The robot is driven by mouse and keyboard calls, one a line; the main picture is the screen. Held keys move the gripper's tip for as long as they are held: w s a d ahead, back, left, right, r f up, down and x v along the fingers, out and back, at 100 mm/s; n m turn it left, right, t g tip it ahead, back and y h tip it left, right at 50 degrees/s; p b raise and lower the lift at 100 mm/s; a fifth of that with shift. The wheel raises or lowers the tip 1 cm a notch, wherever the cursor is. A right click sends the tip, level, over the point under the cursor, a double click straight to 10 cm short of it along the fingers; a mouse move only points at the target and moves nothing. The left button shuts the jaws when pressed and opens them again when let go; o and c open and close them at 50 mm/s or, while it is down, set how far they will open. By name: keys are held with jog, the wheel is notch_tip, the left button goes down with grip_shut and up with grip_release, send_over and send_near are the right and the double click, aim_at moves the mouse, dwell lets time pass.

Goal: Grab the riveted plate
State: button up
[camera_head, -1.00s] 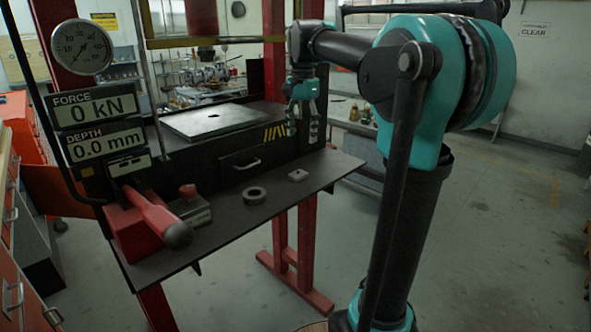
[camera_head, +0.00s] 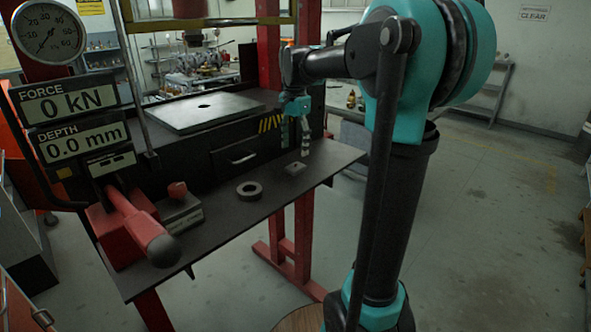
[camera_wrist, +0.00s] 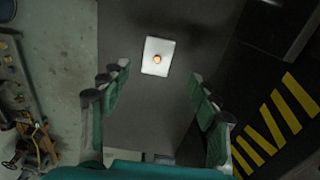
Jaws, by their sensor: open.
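The riveted plate (camera_head: 294,168) is a small light grey rectangle lying flat near the right end of the dark shelf (camera_head: 222,217). In the wrist view the plate (camera_wrist: 158,63) shows a round coppery rivet at its middle. My gripper (camera_head: 294,146) points down just above the plate in the head view, apart from it. In the wrist view my gripper (camera_wrist: 157,95) is open, with a finger on each side. The plate lies between the fingers' lines, a little beyond the tips. Nothing is held.
A dark ring (camera_head: 249,190) lies left of the plate. A grey block with a red knob (camera_head: 179,208) and a red lever (camera_head: 135,226) stand further left. The press bed (camera_head: 198,112) and a drawer (camera_head: 236,157) rise behind the shelf.

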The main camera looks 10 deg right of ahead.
aim_at(296, 169)
jog(key=shift+s+f, duration=0.2)
jog(key=shift+f, duration=2.95)
jog(key=c, duration=1.3)
